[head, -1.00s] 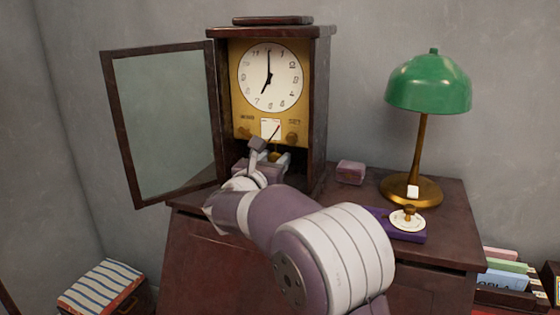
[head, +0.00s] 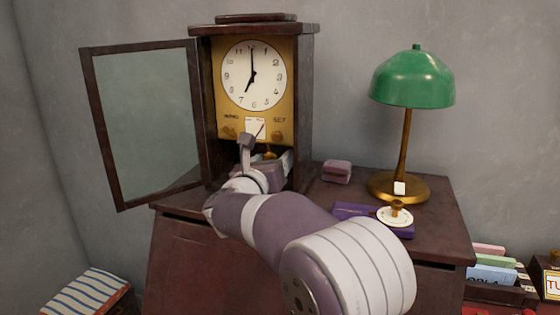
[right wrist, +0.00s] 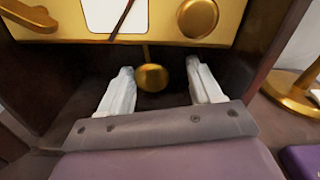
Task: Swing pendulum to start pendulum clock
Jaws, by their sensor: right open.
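The pendulum clock (head: 300,110) stands on a dark cabinet, its glass door (head: 145,125) swung open to the left. Its white dial (head: 253,75) sits on a gold face plate. The pendulum's round gold bob (right wrist: 151,77) hangs below the plate in the right wrist view; in the head view it is mostly hidden by my gripper. My right gripper (right wrist: 160,82) is open inside the lower case, one pale finger on each side of the bob. Gaps show between the bob and both fingers. My left gripper is not in view.
A green lamp (head: 412,80) stands to the right on the cabinet top (head: 440,215). A small pinkish box (head: 337,171) and a purple piece (head: 350,211) with a white disc (head: 394,217) lie nearby. The case's side walls flank my gripper closely.

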